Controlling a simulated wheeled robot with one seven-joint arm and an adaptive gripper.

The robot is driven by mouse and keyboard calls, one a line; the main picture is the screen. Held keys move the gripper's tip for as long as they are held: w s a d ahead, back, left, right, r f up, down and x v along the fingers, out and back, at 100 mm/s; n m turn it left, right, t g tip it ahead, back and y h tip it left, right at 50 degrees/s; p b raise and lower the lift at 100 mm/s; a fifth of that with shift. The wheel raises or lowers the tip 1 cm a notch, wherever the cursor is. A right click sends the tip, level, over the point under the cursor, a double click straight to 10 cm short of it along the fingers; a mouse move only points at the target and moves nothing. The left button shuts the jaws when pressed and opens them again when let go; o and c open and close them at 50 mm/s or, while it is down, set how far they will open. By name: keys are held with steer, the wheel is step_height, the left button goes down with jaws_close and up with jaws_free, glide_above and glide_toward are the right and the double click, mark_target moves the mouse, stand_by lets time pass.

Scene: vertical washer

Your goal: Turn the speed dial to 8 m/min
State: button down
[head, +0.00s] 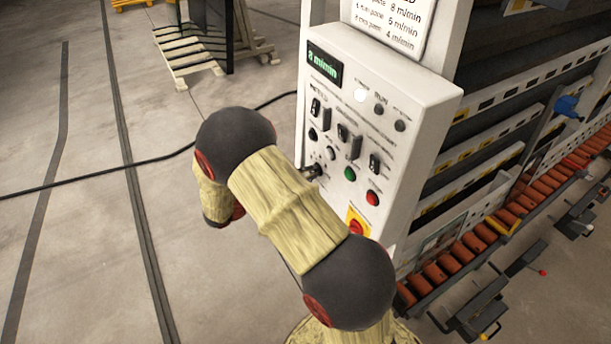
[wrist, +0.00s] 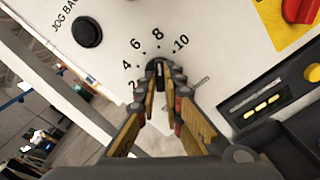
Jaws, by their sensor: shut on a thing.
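The speed dial (wrist: 156,66) is a small dark knob on the white control panel (head: 385,90), in a ring of printed numbers that includes 4, 6, 8 and 10. My gripper (wrist: 160,78) is shut on the dial, one finger on either side. The dial's visible top end points up toward the 8 in the wrist view; its pointer mark is mostly hidden by the fingers. The green display (head: 324,65) on the panel reads 8 m/min.
A black jog button (wrist: 87,32) is left of the dial in the wrist view. A red emergency button on yellow (head: 357,226) and green (head: 350,174) and red (head: 373,198) buttons are close by. A black cable crosses the open floor.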

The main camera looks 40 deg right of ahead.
steer(key=c, duration=1.9)
jaws_free()
steer(key=v, duration=1.2)
